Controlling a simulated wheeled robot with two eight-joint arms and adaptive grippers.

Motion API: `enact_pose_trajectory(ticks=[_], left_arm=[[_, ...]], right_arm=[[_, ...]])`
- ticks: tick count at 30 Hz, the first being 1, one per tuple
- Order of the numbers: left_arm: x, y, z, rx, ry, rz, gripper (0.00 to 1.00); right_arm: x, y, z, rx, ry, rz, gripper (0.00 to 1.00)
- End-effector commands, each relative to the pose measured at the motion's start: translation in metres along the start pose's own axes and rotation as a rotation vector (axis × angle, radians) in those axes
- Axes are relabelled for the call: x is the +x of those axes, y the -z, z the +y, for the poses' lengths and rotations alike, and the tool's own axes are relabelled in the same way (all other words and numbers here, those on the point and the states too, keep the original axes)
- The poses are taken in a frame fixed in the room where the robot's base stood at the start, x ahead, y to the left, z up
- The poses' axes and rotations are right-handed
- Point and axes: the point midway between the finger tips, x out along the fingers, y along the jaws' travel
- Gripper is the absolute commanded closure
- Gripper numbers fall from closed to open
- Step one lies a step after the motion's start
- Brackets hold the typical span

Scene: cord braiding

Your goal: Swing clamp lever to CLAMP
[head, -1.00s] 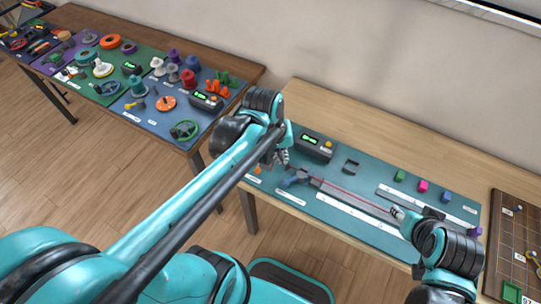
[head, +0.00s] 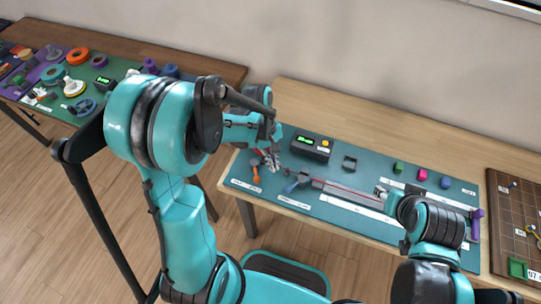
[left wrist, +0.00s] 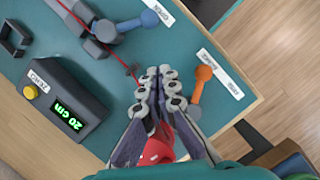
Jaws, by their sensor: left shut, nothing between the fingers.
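A blue lever (head: 297,183) sits at the left end of a grey clamp block on the teal mat (head: 335,160). It also shows at the top of the left wrist view (left wrist: 150,19), beside a white label. An orange lever-like handle (head: 255,170) lies nearer the mat's left end; in the left wrist view the orange handle (left wrist: 203,85) is right of my fingertips, beside another label. I cannot read the labels surely. My left gripper (head: 270,162) is shut and empty, between the two handles. My right gripper (head: 381,191) is by the cord's right end; its fingers are too small to judge.
A red cord (head: 350,188) runs right from the grey block. Small green, pink and blue blocks (head: 423,175) stand at the back right. A brown grid board (head: 510,220) lies far right.

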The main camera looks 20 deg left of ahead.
Motion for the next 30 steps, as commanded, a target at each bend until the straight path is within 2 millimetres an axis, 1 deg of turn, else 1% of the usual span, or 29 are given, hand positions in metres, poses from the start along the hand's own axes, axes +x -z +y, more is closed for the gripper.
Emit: enact_pose_trajectory(ticks=[1, 3, 6, 9, 15, 25, 30], left_arm=[[0.014, 0.001, 0.001, 0.002, 0.0, 0.0, 1.0], [0.027, 0.001, 0.0, 0.002, 0.0, 0.0, 1.0], [0.032, -0.017, 0.0, 0.005, 0.001, 0.0, 1.0], [0.036, -0.027, 0.0, 0.003, 0.001, 0.0, 1.0], [0.039, -0.035, 0.0, 0.001, 0.001, 0.001, 1.0], [0.039, -0.036, 0.0, 0.0, 0.0, 0.001, 1.0], [0.04, -0.04, 0.004, -0.007, -0.003, 0.001, 1.0]], right_arm=[[0.006, -0.004, 0.0, 0.0, 0.0, 0.0, 0.57], [0.01, -0.007, 0.0, 0.0, 0.0, 0.0, 0.57], [0.012, -0.008, 0.0, 0.0, 0.0, 0.0, 0.57], [0.014, -0.01, 0.0, 0.0, 0.0, 0.0, 0.57], [0.015, -0.011, 0.0, 0.0, 0.0, 0.0, 0.57], [0.015, -0.01, 0.0, 0.0, 0.0, 0.0, 0.57], [0.015, -0.011, 0.0, 0.0, 0.0, 0.0, 0.57]])
